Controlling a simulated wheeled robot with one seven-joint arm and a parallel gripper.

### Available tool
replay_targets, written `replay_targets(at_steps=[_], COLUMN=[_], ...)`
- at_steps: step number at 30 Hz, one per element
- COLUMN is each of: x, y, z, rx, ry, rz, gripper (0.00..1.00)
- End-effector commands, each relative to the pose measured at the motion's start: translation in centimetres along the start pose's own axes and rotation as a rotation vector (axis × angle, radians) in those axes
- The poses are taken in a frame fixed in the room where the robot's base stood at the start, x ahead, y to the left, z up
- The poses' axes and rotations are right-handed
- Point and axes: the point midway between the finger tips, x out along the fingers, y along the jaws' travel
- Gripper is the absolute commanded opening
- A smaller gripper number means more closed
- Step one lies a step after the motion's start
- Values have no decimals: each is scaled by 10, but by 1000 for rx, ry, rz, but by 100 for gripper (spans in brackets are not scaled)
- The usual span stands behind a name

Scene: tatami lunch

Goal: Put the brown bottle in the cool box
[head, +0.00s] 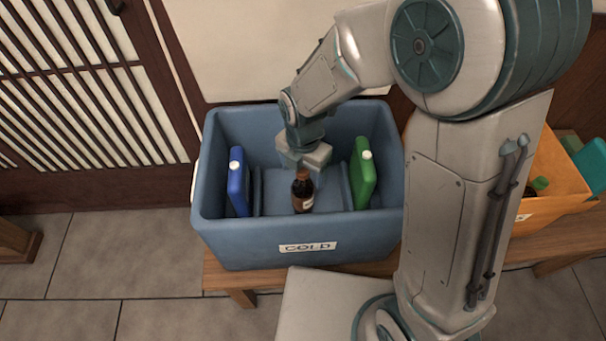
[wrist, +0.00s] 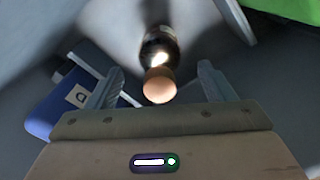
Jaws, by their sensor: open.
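The brown bottle (head: 302,190) stands upright inside the blue cool box (head: 262,245), in its middle part near the front wall. Its white label and brown cap show in the head view. My gripper (head: 304,158) is inside the box, just above and behind the bottle. In the wrist view the bottle (wrist: 160,60) is seen from above, its cap pointing toward me, just beyond the gap between the fingers of my open gripper (wrist: 160,85). The fingers appear apart from the bottle and hold nothing.
A blue container (head: 237,182) stands at the left in the box and a green one (head: 362,173) at the right. The box sits on a wooden bench (head: 228,282). An orange crate (head: 560,170) with several items stands to the right.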

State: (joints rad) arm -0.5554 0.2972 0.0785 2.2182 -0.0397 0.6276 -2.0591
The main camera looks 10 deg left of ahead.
Motion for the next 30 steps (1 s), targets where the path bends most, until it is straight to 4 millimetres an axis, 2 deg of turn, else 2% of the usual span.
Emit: replay_targets(at_steps=[1, 3, 9, 15, 22, 26, 30], x=[-17, -33, -68, -83, -85, -93, -109], y=[1, 1, 1, 0, -2, -18, -54], z=[1, 1, 1, 0, 1, 11, 26], rx=[0, 1, 0, 0, 22, 191, 561], ry=[-2, -3, -2, 0, -2, -12, -26], rz=[5, 5, 3, 0, 1, 8, 24], gripper=[76, 76, 76, 76, 76, 76, 76])
